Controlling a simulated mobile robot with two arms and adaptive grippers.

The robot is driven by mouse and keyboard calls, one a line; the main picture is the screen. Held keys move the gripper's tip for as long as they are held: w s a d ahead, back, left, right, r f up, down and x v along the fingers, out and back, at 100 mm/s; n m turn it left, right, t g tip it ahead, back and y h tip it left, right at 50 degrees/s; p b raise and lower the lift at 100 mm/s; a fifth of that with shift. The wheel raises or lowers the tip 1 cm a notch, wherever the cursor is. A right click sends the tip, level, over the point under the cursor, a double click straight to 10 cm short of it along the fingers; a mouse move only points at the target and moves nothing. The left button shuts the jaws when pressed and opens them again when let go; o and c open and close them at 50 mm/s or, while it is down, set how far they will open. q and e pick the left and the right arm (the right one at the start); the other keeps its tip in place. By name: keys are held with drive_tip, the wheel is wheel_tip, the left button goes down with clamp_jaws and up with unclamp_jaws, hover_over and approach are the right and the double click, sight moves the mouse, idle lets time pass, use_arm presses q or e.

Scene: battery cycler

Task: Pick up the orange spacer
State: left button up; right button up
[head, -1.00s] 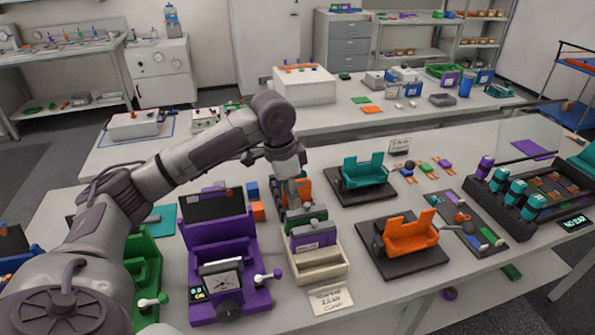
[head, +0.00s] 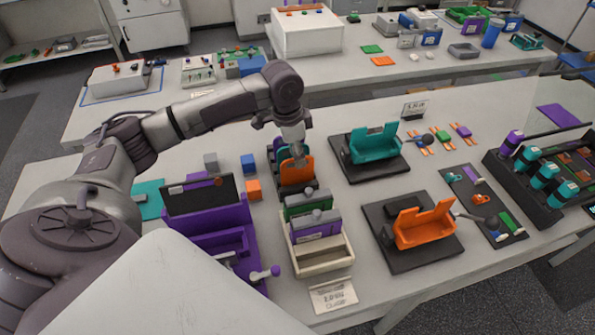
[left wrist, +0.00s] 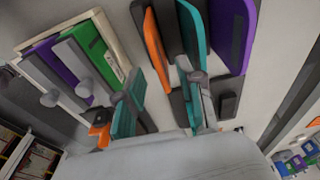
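An orange plate (head: 297,170), which looks like the spacer, stands upright in a dark rack (head: 290,188) behind the cream box in the head view. In the left wrist view, the orange plate (left wrist: 155,48) stands beside teal and purple plates (left wrist: 231,35). My left gripper (head: 299,156) points down right over the rack. Its fingers (left wrist: 162,108) are spread apart in the left wrist view, with the lower end of the orange plate showing between them. I see no firm grip on it; contact cannot be told. My right gripper is not in view.
The cream box (head: 322,262) holds green and purple plates with grey knobs. A purple fixture (head: 222,235), an orange cube (head: 254,190) and a blue cube (head: 248,163) are to the left. Teal (head: 374,147) and orange (head: 425,226) cradles stand right.

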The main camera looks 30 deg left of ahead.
sight(297, 174)
use_arm(q)
drive_tip(key=shift+f, duration=0.3)
drive_tip(key=shift+f+p, duration=0.6)
drive_tip(key=shift+f, duration=0.2)
wheel_tip(297, 174, down, 3)
drive_tip(key=shift+w+d+f+p, duration=0.1)
drive_tip(key=shift+w+d+p, duration=0.05)
drive_tip(key=shift+p, duration=0.3)
drive_tip(key=shift+f, duration=0.2)
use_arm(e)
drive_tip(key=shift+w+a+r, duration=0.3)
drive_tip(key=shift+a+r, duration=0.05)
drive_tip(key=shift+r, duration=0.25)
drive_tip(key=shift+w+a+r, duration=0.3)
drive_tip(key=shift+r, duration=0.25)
use_arm(q)
clamp_jaws()
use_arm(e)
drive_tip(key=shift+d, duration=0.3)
